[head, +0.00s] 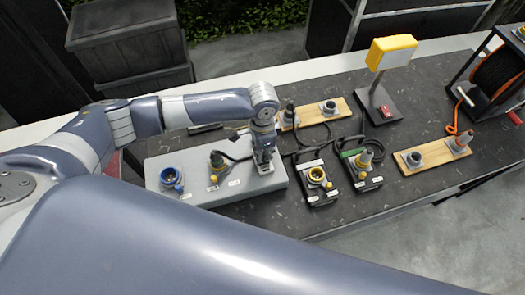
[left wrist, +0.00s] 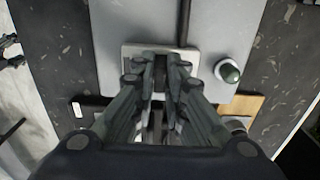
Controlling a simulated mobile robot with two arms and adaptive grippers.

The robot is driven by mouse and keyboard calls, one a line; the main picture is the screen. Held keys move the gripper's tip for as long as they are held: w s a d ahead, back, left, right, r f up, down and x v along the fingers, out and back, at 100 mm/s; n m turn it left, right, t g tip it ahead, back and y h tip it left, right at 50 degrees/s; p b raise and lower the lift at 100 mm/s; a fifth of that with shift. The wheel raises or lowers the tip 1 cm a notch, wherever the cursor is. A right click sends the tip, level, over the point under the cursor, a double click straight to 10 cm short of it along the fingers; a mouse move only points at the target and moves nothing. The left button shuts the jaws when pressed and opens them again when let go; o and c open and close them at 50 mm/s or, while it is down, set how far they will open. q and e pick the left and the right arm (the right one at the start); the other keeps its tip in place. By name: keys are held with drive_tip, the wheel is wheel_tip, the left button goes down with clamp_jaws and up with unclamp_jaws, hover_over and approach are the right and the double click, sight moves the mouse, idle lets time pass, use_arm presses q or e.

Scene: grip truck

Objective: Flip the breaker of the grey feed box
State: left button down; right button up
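The grey feed box (head: 185,150) lies on the dark table top at the left, with a blue socket (head: 170,177) and a green-collared plug (head: 217,160) on it. My left gripper (head: 264,158) points down at the right end of the box, over a pale plate that shows in the left wrist view (left wrist: 130,50). In that view the fingers of my left gripper (left wrist: 161,65) are close together at the plate, with a narrow gap between them. They hide the breaker, and I cannot tell if they touch or hold it. My right gripper is out of view.
Two black boxes with a yellow socket (head: 317,177) and a plug (head: 364,160) stand right of the feed box.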

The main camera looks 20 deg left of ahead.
use_arm(q)
drive_tip(key=shift+w, duration=0.1)
drive_tip(key=shift+w+a+g+h, duration=0.15)
drive_tip(key=shift+g+h, duration=0.15)
drive_tip(key=shift+g, duration=0.1)
drive_tip(key=shift+w+a+f+g+h, duration=0.15)
drive_tip(key=shift+w+g+h, duration=0.1)
drive_tip(key=shift+g+h, duration=0.25)
drive_tip(key=g+b, duration=0.1)
drive_tip(key=g+h+b, duration=0.1)
drive_tip(key=shift+w+a+f+b, duration=0.2)
drive_tip(key=shift+w+f+b, duration=0.1)
drive_tip(key=shift+w, duration=0.05)
drive_tip(key=shift+w+a+r+g+h+b, duration=0.15)
drive_tip(key=shift+g+h+b, duration=0.2)
drive_tip(key=shift+b, duration=0.25)
drive_tip(key=c, duration=1.7)
unclamp_jaws()
